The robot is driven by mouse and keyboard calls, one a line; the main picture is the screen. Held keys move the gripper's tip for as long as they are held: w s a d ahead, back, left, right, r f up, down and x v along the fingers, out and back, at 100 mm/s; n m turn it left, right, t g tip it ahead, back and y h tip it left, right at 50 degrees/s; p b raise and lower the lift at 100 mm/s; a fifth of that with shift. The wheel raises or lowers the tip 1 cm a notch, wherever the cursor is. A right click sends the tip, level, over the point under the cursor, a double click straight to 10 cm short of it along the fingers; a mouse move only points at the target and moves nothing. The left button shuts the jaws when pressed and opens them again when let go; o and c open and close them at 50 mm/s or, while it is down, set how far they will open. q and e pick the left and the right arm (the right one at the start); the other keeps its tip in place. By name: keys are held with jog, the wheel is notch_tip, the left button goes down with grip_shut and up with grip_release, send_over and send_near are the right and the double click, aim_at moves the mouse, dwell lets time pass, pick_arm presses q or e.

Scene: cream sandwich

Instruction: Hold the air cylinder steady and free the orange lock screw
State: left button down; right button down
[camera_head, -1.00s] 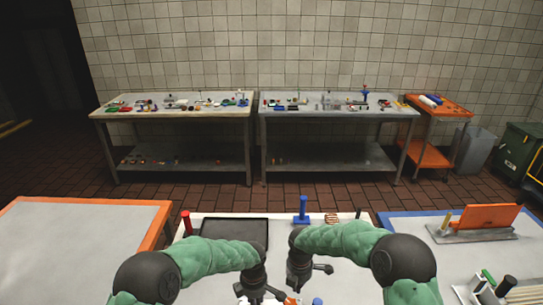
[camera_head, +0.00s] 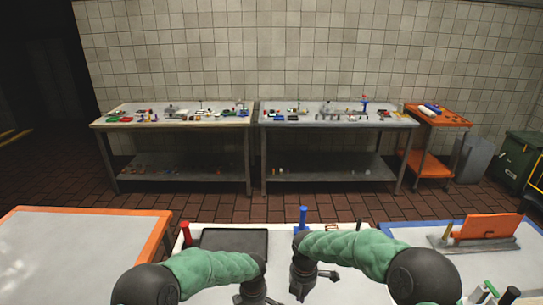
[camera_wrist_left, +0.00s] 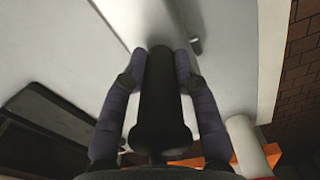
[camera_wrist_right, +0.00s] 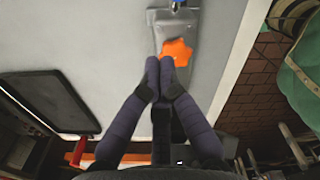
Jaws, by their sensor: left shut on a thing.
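In the left wrist view, my left gripper (camera_wrist_left: 162,62) has its two fingers on either side of a dark cylinder, the air cylinder (camera_wrist_left: 160,105), and is shut on it. The cylinder lies along the view between the fingers; its far end is near the fingertips. In the right wrist view, the orange lock screw (camera_wrist_right: 177,50) sits on a grey bracket (camera_wrist_right: 172,18) with a blue part at its top. My right gripper (camera_wrist_right: 160,68) is shut, its tips together at the lower left edge of the screw; contact cannot be told.
A black tray (camera_head: 235,238) lies on the pale work table, with a red piece (camera_head: 186,234) beside it and a blue upright piece (camera_head: 303,215) further right. An orange-edged table (camera_head: 80,250) stands left and a blue-edged one (camera_head: 410,224) right.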

jog(key=f, duration=0.2)
jog(key=s+f, duration=0.1)
jog(key=f, duration=0.3)
jog(key=shift+s+d, duration=0.35)
jog(key=shift+s, duration=0.05)
jog(key=shift+s+f, duration=0.2)
jog(key=shift+f, duration=0.25)
jog(key=shift+w+a+r, duration=0.1)
jog(key=shift+w+r, duration=0.05)
jog(key=shift+w, duration=0.2)
jog(key=shift+w+a, duration=0.15)
jog(key=shift+w, duration=0.2)
jog(key=shift+w+a, duration=0.1)
jog(key=shift+w, duration=0.1)
jog(key=shift+w+a, duration=0.55)
jog(key=shift+w, duration=0.05)
